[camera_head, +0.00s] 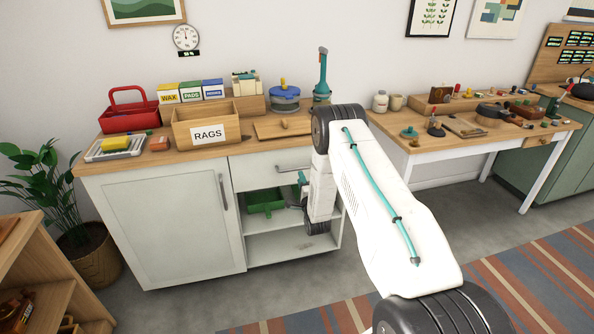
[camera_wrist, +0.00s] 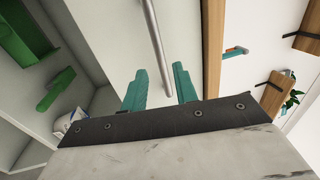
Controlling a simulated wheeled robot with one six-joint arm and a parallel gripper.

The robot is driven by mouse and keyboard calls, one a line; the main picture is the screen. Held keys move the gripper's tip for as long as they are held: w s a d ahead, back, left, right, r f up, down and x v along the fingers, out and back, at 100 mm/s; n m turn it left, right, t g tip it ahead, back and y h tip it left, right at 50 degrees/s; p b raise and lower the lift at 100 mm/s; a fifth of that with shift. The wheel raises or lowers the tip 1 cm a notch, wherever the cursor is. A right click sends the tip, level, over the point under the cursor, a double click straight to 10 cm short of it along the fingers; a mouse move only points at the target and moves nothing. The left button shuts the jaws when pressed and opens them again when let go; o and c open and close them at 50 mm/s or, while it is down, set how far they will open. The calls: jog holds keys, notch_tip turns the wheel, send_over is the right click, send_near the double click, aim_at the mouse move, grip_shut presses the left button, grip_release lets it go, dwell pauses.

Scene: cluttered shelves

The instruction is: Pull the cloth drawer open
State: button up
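The white drawer (camera_head: 255,172) sits under the right part of the wooden counter and looks shut. Its metal bar handle (camera_head: 290,169) runs across the front. In the wrist view the handle (camera_wrist: 157,45) runs down from the top edge, its lower end between the two teal fingers. My gripper (camera_head: 302,183) is in front of the cabinet near the drawer, partly hidden by my arm. In the wrist view my gripper (camera_wrist: 161,80) is open, with a gap on both sides of the bar; I cannot tell how deep the bar sits.
An open shelf below the drawer holds a green bin (camera_head: 265,202). A cabinet door (camera_head: 165,220) is at left. The counter holds a RAGS box (camera_head: 190,129), a red caddy (camera_head: 130,119) and a wooden board (camera_head: 268,130). Grey floor (camera_head: 190,312) in front is clear.

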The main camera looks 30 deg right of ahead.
aim_at(297, 169)
jog(key=x, duration=0.6)
jog(key=shift+w+r, duration=0.15)
jog(key=shift+w, duration=0.15)
grip_shut()
